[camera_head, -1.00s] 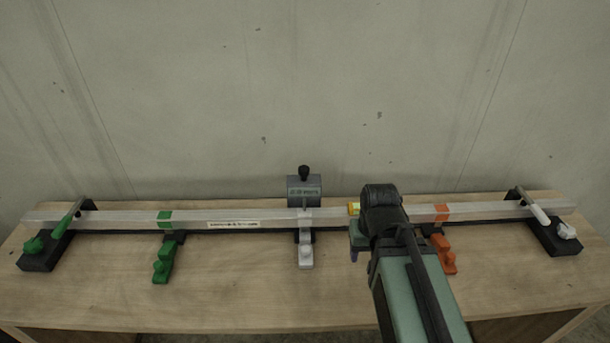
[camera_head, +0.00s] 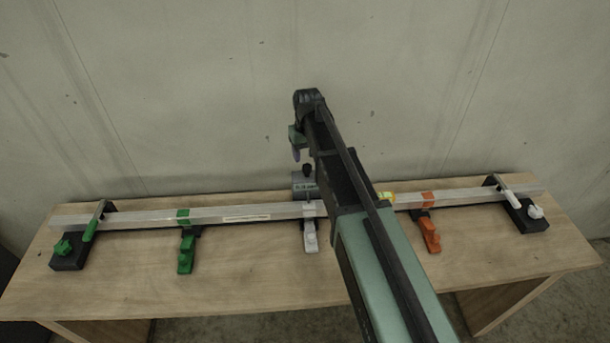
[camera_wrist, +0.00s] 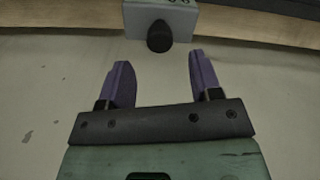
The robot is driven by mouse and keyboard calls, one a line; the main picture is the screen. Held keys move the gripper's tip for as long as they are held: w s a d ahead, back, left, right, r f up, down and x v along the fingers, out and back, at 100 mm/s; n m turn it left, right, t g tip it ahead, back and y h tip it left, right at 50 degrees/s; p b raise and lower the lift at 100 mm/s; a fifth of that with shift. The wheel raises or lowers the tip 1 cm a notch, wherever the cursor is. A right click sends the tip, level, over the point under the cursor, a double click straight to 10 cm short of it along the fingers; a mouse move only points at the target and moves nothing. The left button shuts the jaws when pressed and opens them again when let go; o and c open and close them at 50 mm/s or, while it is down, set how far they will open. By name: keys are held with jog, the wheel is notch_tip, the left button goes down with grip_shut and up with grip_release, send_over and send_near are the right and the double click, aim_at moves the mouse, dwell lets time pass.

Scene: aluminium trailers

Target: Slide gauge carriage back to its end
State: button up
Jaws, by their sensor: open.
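The gauge carriage is a grey block (camera_head: 300,181) with a black knob (camera_head: 307,169), sitting on the long metal rail (camera_head: 265,211) near its middle. My arm partly covers the block's right side. In the wrist view the grey block (camera_wrist: 185,20) and its dark knob (camera_wrist: 160,36) show at the top, beyond the fingertips. My gripper (camera_wrist: 158,65) is open with two purple fingers apart and nothing between them. In the head view my gripper (camera_head: 295,153) is above and just left of the knob, not touching it.
The rail lies along a wooden table (camera_head: 130,285), held by end clamps with a green handle (camera_head: 62,247) and a white handle (camera_head: 535,212). Green (camera_head: 186,254), white (camera_head: 310,235) and orange (camera_head: 430,235) stops stand in front. A wall (camera_head: 180,90) is behind.

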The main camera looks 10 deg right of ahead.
aim_at(307, 166)
notch_tip(307, 166, down, 7)
jog(key=b, duration=0.5)
jog(key=shift+r, duration=0.25)
jog(key=shift+r, duration=0.1)
jog(key=shift+c, duration=0.3)
grip_shut()
